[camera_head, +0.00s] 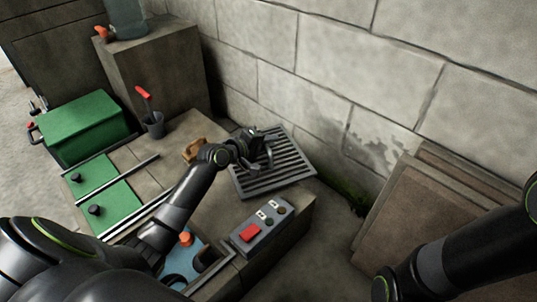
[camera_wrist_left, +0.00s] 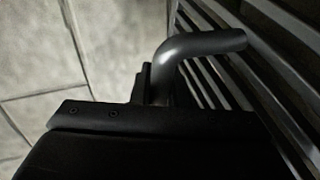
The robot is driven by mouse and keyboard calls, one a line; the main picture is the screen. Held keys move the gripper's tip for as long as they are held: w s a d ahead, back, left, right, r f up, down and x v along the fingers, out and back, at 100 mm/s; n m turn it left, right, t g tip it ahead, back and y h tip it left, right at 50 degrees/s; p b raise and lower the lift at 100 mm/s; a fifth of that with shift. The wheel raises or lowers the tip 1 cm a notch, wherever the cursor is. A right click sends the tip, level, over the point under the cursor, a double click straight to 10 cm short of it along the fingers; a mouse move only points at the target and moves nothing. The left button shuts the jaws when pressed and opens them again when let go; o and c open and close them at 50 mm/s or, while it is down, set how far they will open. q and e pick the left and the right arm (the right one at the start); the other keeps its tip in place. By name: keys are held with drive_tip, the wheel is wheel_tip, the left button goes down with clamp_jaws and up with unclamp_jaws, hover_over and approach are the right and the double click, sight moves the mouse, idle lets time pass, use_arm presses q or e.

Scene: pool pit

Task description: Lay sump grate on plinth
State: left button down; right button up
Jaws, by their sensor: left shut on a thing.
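The sump grate (camera_head: 283,174) is a dark grey slatted metal panel at the back right of the stone plinth (camera_head: 178,134), close to the block wall. Its slats also show in the left wrist view (camera_wrist_left: 285,75). My left gripper (camera_head: 262,150) is over the grate and shut on its bent round handle (camera_wrist_left: 200,46). The gripper hides part of the grate's far left side. I cannot tell whether the grate rests flat on the plinth or hangs just above it. My right arm (camera_head: 450,272) enters at the lower right; its gripper is out of view.
A control box with a red button (camera_head: 250,233) stands at the plinth's front right. Green panels (camera_head: 103,194) with black knobs lie left. A grey cup with a red-handled tool (camera_head: 153,124), a green box (camera_head: 86,128) and a tall block (camera_head: 158,72) stand behind. Brown slabs (camera_head: 425,215) lean right.

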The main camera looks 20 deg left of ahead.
sight(275, 149)
use_arm(q)
drive_tip(key=shift+f+b, duration=1.5)
drive_tip(key=shift+f, duration=0.3)
drive_tip(key=shift+r, duration=0.1)
drive_tip(key=c, duration=1.4)
unclamp_jaws()
